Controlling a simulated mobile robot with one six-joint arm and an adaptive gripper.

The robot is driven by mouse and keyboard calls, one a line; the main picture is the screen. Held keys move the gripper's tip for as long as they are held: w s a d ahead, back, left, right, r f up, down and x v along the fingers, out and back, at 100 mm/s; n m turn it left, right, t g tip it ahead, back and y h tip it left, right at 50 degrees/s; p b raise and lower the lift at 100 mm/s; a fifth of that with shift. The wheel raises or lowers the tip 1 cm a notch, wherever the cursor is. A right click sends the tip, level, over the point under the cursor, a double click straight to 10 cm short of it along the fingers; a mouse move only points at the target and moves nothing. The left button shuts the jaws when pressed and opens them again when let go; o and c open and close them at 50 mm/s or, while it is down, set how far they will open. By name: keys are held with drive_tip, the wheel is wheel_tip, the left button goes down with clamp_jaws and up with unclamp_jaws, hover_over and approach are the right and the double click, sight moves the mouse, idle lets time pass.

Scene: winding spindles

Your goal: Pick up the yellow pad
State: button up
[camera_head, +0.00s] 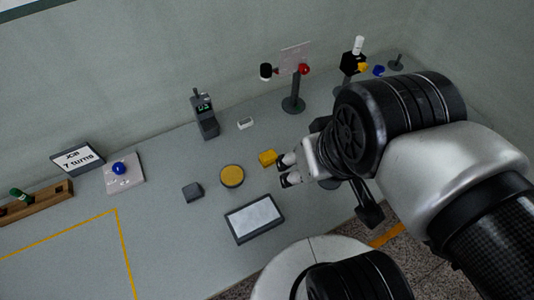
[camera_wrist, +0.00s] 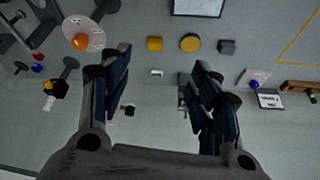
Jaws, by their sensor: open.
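A round yellow pad (camera_head: 232,176) with a dark rim lies on the grey table; it also shows in the wrist view (camera_wrist: 190,42). A small yellow block (camera_head: 267,158) sits just right of it, with a clear gap between them; in the wrist view the block (camera_wrist: 154,43) is left of the pad. My gripper (camera_head: 288,169) is open and empty, right of the block in the head view and apart from the pad. In the wrist view my gripper's two fingers (camera_wrist: 160,60) are spread wide, with nothing between them held.
A dark-framed tray (camera_head: 240,234) lies in front of the pad, and a dark grey block (camera_head: 193,192) left of it. A dark device with a display (camera_head: 205,118) stands behind. A stand with a red ball (camera_head: 294,96) rises at the back. A blue button (camera_head: 118,169) is at left.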

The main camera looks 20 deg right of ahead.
drive_tip(key=shift+o, duration=0.2)
drive_tip(key=shift+o, duration=1.3)
drive_tip(key=shift+w+r, duration=0.1)
drive_tip(key=shift+w, duration=0.25)
drive_tip(key=shift+o, duration=0.5)
drive_tip(key=w+n+g+p, duration=0.1)
drive_tip(key=w, duration=0.9)
drive_tip(key=shift+w+f+g, duration=0.25)
drive_tip(key=shift+f+g, duration=0.15)
drive_tip(key=shift+f, duration=0.05)
drive_tip(key=n+g, duration=0.2)
drive_tip(key=g, duration=0.1)
hover_over(269, 155)
wheel_tip(269, 155, down, 30)
drive_tip(key=shift+b, duration=0.45)
drive_tip(key=shift+w+f+b, duration=0.1)
drive_tip(key=shift+f+b, duration=0.75)
drive_tip(key=shift+f, duration=2.05)
